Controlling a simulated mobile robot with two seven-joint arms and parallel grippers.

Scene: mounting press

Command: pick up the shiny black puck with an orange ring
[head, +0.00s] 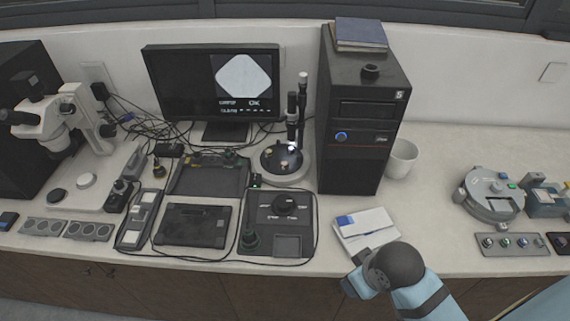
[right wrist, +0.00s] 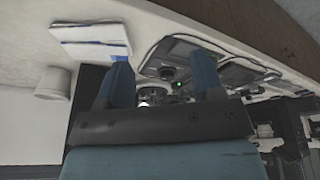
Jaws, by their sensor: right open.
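No puck with a clearly visible orange ring can be made out in either view. A small dark round piece (head: 370,71) lies on top of the black computer tower; its ring colour is too small to tell. Another dark disc (head: 56,195) lies on the stereo microscope's base at the left. A row of small round pieces with coloured centres sits in a grey holder (head: 514,250) at the right. My right gripper shows in the right wrist view (right wrist: 160,66), its two blue fingers apart with nothing held between them. My left gripper is not in view.
A white and blue box (head: 366,230) lies near the bench edge beside my right arm. The black tower (head: 352,130) stands behind it, with a white cup (head: 402,158) alongside. A round grey device (head: 492,196) stands at right. Bench between cup and device is clear.

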